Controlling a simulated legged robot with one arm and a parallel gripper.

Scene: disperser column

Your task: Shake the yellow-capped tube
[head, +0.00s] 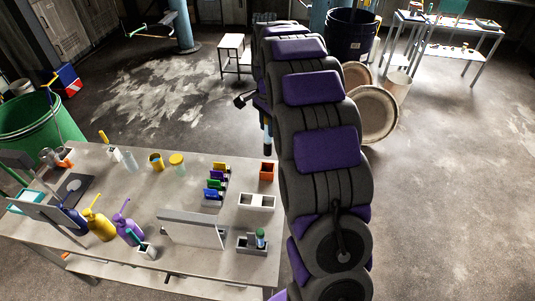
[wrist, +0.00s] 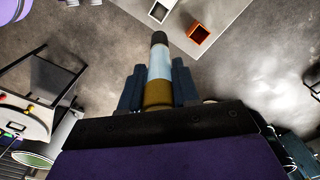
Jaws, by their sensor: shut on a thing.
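My gripper (wrist: 158,66) is shut on the yellow-capped tube (wrist: 159,62) in the wrist view. The yellow-brown cap sits between the two dark fingers. The pale blue body sticks out past the fingertips and ends in a dark tip. In the head view, the tube (head: 267,136) shows as a small pale blue piece just left of my arm, above the floor beyond the table's back right corner. The gripper itself is mostly hidden there behind my arm.
The table (head: 130,190) holds spray bottles, coloured blocks, an orange box (head: 267,171), a white two-hole holder (head: 256,202) and a grey holder (head: 245,243) with a green-topped item. A white stool (head: 232,45) and tipped round containers (head: 376,113) stand behind. Open floor lies between.

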